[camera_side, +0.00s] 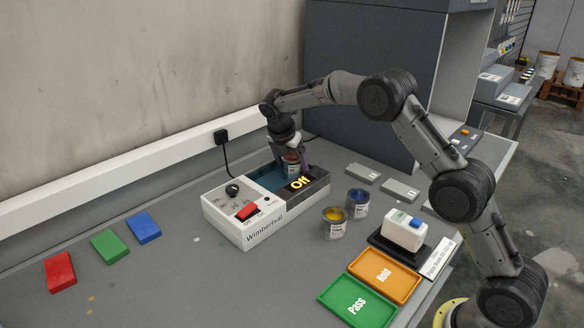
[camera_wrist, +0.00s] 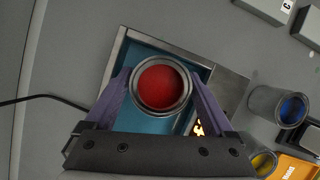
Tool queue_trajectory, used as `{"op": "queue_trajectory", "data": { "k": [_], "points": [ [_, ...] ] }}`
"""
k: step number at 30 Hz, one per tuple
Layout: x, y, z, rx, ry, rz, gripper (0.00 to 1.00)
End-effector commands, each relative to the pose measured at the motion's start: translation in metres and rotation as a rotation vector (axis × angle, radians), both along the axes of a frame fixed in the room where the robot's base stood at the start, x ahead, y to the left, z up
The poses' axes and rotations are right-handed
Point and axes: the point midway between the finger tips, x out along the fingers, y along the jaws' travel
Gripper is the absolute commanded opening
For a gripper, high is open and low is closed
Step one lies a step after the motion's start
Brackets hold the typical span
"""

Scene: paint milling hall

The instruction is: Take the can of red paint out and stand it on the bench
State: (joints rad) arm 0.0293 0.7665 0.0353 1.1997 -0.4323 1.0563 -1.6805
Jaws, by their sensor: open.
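The can of red paint (camera_wrist: 161,85) stands in the blue-lined well of the white Wimbertsal machine (camera_side: 262,213). It also shows in the side view (camera_side: 291,167), partly hidden by my gripper. My gripper (camera_wrist: 163,82) is open, with one purple finger on each side of the can near its rim. I cannot tell whether the fingers touch it. The machine's display reads "Off" in the side view, and its red switch (camera_side: 247,211) sits on the front panel. The grey bench (camera_side: 180,262) spreads around the machine.
Cans of yellow paint (camera_side: 334,223) and blue paint (camera_side: 357,204) stand right of the machine. Beyond them are a white device (camera_side: 404,231), an orange Hold tray (camera_side: 384,275) and a green Pass tray (camera_side: 357,302). Coloured blocks (camera_side: 109,246) lie at left. The bench front is mostly clear.

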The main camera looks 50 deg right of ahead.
Motion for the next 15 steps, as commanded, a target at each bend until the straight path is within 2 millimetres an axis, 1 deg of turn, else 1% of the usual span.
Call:
{"op": "queue_trajectory", "data": {
  "k": [2, 3, 8, 9, 11, 15],
  "points": [
    [-0.0001, 0.0001, 0.0, 0.0, 0.0, 0.0, 0.88],
    [-0.0001, 0.0001, 0.0, 0.0, 0.0, 0.0, 0.86],
    [-0.0002, 0.0003, 0.0001, 0.0, 0.001, 0.0, 0.58],
    [-0.0001, 0.0003, 0.0001, 0.0, 0.001, 0.0, 0.5],
    [-0.0001, 0.0004, 0.0002, 0.0, 0.001, 0.0, 0.4],
    [-0.0001, 0.0004, 0.0003, 0.0, 0.0, 0.0, 0.14]
  ]
}}
